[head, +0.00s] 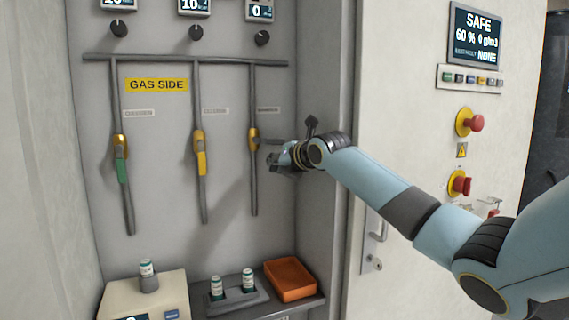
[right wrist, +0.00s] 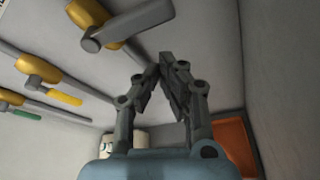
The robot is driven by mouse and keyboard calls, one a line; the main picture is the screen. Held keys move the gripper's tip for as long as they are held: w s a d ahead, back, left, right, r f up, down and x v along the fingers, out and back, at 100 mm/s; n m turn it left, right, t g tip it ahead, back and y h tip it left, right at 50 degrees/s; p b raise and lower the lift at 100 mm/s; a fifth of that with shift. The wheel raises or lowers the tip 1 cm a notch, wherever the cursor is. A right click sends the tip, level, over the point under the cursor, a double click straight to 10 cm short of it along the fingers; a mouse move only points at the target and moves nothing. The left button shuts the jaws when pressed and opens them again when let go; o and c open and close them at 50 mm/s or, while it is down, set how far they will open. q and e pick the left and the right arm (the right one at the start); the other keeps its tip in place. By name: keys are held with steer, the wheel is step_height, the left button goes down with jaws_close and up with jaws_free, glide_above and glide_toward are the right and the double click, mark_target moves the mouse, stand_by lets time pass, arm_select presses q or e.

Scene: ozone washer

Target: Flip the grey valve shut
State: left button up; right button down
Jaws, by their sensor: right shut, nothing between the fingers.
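The grey valve has a yellow body (head: 254,139) on the rightmost vertical pipe of the gas panel. Its grey handle (head: 272,141) sticks out to the right, across the pipe. In the right wrist view the grey handle (right wrist: 130,24) lies at the top, angled across the pipe from the yellow body (right wrist: 88,13). My right gripper (head: 273,160) is just below and right of the handle, close to it. In the right wrist view its fingertips (right wrist: 162,66) are together and empty, with a visible gap to the handle. My left gripper is not in view.
The green-handled valve (head: 121,160) and yellow-handled valve (head: 200,152) stand to the left, handles hanging along their pipes. The cabinet's right wall (head: 325,75) is close beside my gripper. Below are an orange tray (head: 291,279) and a grey holder (head: 237,301) with bottles.

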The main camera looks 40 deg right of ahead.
steer(key=a+b+v, duration=0.1)
steer(key=v, duration=0.8)
steer(key=shift+s+a+f+b, duration=0.15)
steer(key=shift+s+f+b, duration=0.15)
steer(key=shift+f+b, duration=0.1)
steer(key=shift+r, duration=0.1)
